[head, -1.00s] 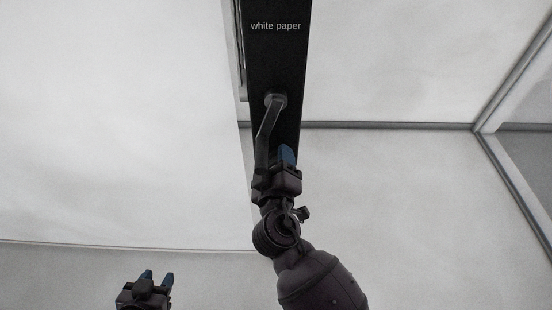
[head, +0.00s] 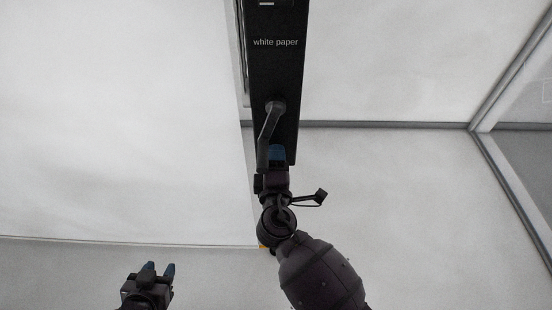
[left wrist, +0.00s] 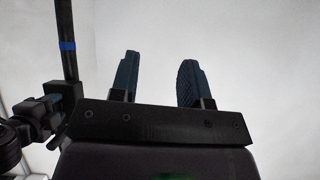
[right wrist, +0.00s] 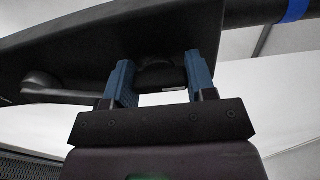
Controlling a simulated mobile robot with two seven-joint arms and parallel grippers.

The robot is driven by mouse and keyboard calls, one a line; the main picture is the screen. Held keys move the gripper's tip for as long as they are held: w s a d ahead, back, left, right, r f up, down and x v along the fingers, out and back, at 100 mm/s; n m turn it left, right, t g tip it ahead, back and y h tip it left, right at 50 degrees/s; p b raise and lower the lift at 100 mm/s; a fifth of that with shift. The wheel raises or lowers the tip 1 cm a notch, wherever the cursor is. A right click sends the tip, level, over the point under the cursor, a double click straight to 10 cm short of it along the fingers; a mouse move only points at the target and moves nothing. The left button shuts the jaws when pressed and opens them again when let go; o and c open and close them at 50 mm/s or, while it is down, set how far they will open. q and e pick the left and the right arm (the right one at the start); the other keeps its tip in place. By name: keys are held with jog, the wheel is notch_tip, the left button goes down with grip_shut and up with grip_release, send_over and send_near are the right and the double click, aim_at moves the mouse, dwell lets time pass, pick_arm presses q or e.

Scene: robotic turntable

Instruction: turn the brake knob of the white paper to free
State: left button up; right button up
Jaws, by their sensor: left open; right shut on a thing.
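A black housing (head: 274,75) labelled "white paper" runs down the middle of the head view, with a grey crank lever (head: 268,135) on its face. My right gripper (head: 278,153) is at the housing's lower end beside the crank. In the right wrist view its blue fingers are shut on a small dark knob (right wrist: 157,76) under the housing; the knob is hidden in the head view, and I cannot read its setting. My left gripper (head: 160,268) is open and empty at the lower left, and its spread fingers show in the left wrist view (left wrist: 158,80).
The crank lever also shows in the right wrist view (right wrist: 60,92), just left of the fingers. A large white backdrop (head: 120,120) fills the left side. Grey frame bars (head: 385,124) stand at the right. The space around my left gripper is clear.

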dwell(0.4)
jog(key=o, duration=0.9)
jog(key=shift+o, duration=0.2)
jog(key=s, duration=1)
jog(key=shift+s+b, duration=0.35)
jog(key=shift+s, duration=0.05)
